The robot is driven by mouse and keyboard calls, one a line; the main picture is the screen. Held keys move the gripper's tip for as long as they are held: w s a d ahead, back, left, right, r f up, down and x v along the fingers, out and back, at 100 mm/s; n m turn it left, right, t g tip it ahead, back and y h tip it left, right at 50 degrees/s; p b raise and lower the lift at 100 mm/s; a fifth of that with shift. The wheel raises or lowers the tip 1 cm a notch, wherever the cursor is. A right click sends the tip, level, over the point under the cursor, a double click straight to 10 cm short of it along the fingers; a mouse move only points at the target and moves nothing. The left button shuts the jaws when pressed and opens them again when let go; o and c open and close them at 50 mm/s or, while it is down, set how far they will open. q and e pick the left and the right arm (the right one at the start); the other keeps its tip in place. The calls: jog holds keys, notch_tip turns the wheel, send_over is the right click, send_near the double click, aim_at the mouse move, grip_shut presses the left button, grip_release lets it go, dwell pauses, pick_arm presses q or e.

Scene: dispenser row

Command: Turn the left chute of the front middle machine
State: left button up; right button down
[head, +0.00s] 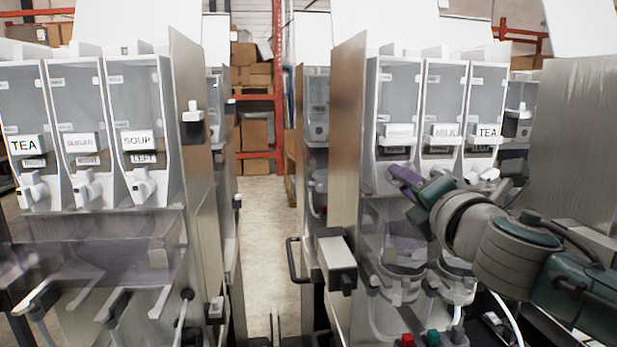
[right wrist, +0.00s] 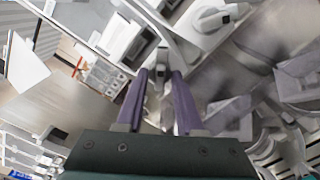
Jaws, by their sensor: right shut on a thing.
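The dispenser machine (head: 421,100) right of the aisle has three clear-fronted bins; the middle label looks like MILK and the right one reads TEA. My right gripper (head: 400,178), with purple fingers, is at the lower front of its left bin. In the right wrist view the fingers (right wrist: 160,82) are shut on a pale grey chute (right wrist: 160,96), one finger on each side. In the head view the gripper mostly hides this left chute. The right chute (head: 489,175) of the machine is partly visible beside my arm. My left gripper is not in view.
Another machine (head: 82,120) stands at left, labelled TEA, SUGAR and SOUP, with white chutes below. A narrow aisle (head: 264,235) runs between the machines. Clear cups (head: 397,283) stand below the gripper. A grey box (head: 337,255) juts from the machine's left side.

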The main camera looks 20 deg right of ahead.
jog(key=n+p, duration=0.2)
jog(key=n, duration=0.8)
jog(key=shift+n, duration=0.4)
dwell(0.4)
jog(key=c, duration=0.9)
grip_release()
jog(key=shift+s, duration=0.1)
